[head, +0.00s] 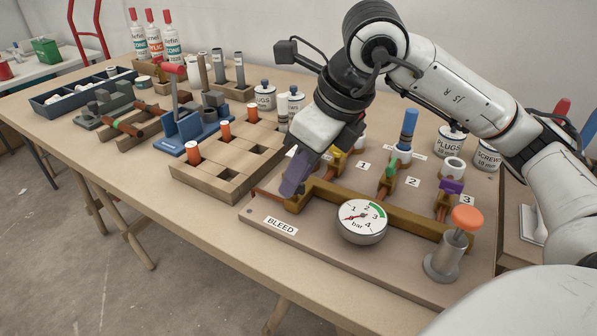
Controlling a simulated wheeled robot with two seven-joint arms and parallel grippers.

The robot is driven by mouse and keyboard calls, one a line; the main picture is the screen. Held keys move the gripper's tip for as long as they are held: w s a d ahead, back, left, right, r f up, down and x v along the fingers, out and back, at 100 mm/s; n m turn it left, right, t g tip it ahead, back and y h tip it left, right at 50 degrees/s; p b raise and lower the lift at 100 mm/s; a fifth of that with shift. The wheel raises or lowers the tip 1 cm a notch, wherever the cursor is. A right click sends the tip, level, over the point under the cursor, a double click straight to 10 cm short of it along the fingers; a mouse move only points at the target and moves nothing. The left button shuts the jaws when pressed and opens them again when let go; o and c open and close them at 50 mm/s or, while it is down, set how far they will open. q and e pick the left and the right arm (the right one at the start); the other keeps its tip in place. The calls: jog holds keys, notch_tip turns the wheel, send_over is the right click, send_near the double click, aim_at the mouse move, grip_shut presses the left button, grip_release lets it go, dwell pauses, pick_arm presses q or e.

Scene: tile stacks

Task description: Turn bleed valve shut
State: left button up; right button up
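The bleed valve (268,196) is at the left end of the brass manifold pipe, behind the BLEED label (281,226). A thin red-orange lever sticks out to the left there, partly hidden by my gripper. My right gripper (291,190) reaches down from above, with its purple-grey fingers at the valve end of the pipe. The fingers overlap in this view, so I cannot tell whether they touch the lever or how far apart they are. The pressure gauge (362,220) stands in front of the pipe. My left gripper is not in view.
Numbered branches have a yellow valve (337,159), a green valve (389,177) and a purple valve (449,187). An orange-knobbed plunger (466,219) stands at the right. A wooden tile tray (225,188) lies left of the board. The table's front edge is close.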

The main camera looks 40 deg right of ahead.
jog(key=p+v, duration=0.2)
jog(key=v, duration=0.8)
jog(key=shift+r, duration=0.15)
